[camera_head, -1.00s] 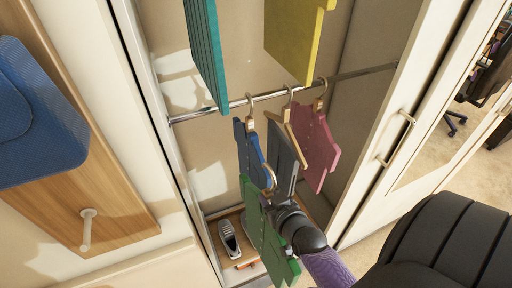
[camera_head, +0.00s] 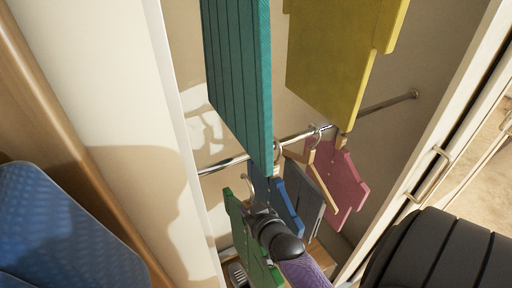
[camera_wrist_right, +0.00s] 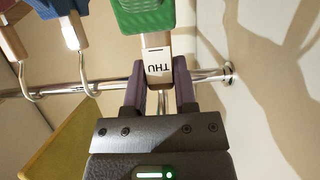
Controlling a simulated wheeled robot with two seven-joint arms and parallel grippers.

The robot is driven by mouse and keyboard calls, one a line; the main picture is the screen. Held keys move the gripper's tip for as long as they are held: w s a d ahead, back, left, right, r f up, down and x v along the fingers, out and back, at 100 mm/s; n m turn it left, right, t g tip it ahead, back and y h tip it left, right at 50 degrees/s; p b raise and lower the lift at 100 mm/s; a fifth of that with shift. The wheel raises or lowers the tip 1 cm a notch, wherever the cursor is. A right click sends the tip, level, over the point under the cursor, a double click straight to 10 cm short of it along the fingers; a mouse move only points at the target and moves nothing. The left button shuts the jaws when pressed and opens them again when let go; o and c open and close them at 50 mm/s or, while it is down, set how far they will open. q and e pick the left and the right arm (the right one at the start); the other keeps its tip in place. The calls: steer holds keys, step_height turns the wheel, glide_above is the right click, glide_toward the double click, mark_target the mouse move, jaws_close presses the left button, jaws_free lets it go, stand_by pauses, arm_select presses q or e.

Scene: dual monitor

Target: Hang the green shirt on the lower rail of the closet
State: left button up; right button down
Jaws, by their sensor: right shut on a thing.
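The green shirt (camera_head: 240,237) hangs from its hanger at the left of the lower rail's clothes. My right gripper (camera_head: 260,218) is shut on its hanger. In the right wrist view the fingers (camera_wrist_right: 161,85) pinch a pale block marked THU, with the green shirt (camera_wrist_right: 158,14) beyond it. The hanger's hook (camera_head: 247,184) shows just below the lower rail (camera_head: 224,164) in the head view. In the wrist view the rail (camera_wrist_right: 208,78) passes behind the fingers. I cannot tell whether the hook is around it. My left gripper is not in view.
Blue (camera_head: 278,200), grey (camera_head: 305,190) and pink (camera_head: 340,182) shirts hang close by on the lower rail. Teal (camera_head: 240,80) and yellow (camera_head: 340,60) garments hang above. The rail's left end is bare. The closet door handle (camera_head: 428,175) is at right.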

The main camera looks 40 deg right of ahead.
steer(key=w+b, duration=0.2)
steer(key=w, duration=0.1)
steer(key=w+d+b, duration=0.1)
steer(key=w+b, duration=0.1)
steer(key=w, duration=0.1)
steer(key=w+d+b, duration=0.1)
steer(key=w+b, duration=0.2)
steer(key=w, duration=0.1)
steer(key=shift+w+d+f, duration=0.1)
steer(key=shift+d+f, duration=0.05)
steer(key=shift+d, duration=0.05)
steer(key=shift+w+d+f+b, duration=0.1)
steer(key=shift+w+f+b, duration=0.05)
steer(key=shift+w+b, duration=0.15)
steer(key=shift+f+b, duration=0.4)
steer(key=shift+f, duration=0.3)
steer(key=shift+c, duration=1.6)
jaws_free()
steer(key=shift+s, duration=0.1)
